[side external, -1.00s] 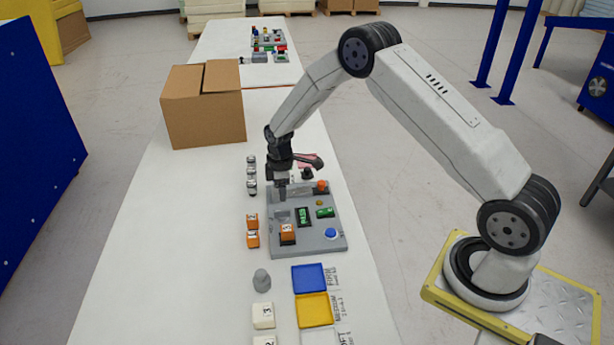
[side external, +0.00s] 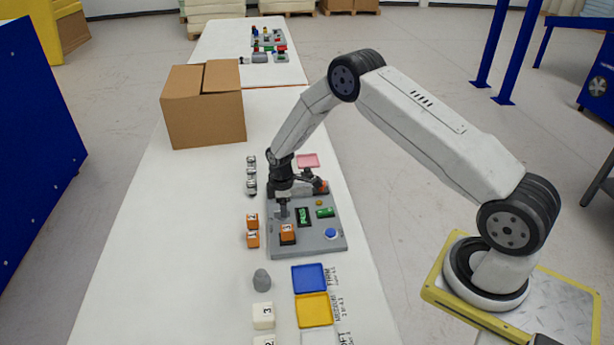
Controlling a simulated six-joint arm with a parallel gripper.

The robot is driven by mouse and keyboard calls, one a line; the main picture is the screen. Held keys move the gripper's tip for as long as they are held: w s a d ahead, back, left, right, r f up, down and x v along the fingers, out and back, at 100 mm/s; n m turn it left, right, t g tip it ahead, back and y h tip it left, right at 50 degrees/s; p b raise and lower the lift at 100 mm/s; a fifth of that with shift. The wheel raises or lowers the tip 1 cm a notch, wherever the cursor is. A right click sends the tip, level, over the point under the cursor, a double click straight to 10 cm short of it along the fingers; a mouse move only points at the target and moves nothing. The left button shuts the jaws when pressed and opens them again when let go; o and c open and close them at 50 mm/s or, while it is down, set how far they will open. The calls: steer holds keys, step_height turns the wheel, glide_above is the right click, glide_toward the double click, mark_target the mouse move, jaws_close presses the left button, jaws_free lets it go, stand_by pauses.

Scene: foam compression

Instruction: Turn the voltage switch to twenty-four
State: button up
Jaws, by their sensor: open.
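The grey control panel (side external: 312,244) lies on the white table. It carries a green lit display (side external: 303,216), a green part (side external: 325,212), a blue round button (side external: 331,233), a small yellow knob (side external: 319,202) and an orange block (side external: 288,233). An orange-red knob (side external: 321,187) shows at its far right corner, partly behind my gripper. My gripper (side external: 283,208) is open and points down over the left far part of the panel. I cannot make out which part is the voltage switch, nor its setting. Whether the fingertips touch anything is too small to tell.
Two orange blocks (side external: 252,230) and a stack of silver cylinders (side external: 251,175) stand left of the panel. Blue (side external: 309,277) and yellow (side external: 314,310) trays, a grey cone (side external: 261,280) and white blocks (side external: 263,316) lie nearer. A pink tray (side external: 308,160) and cardboard box (side external: 203,112) are beyond.

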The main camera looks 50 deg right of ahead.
steer(key=shift+f, duration=0.8)
jaws_close()
steer(key=shift+m, duration=0.5)
steer(key=m, duration=0.5)
steer(key=shift+s+a, duration=0.1)
steer(key=m, duration=0.6)
steer(key=shift+a, duration=0.1)
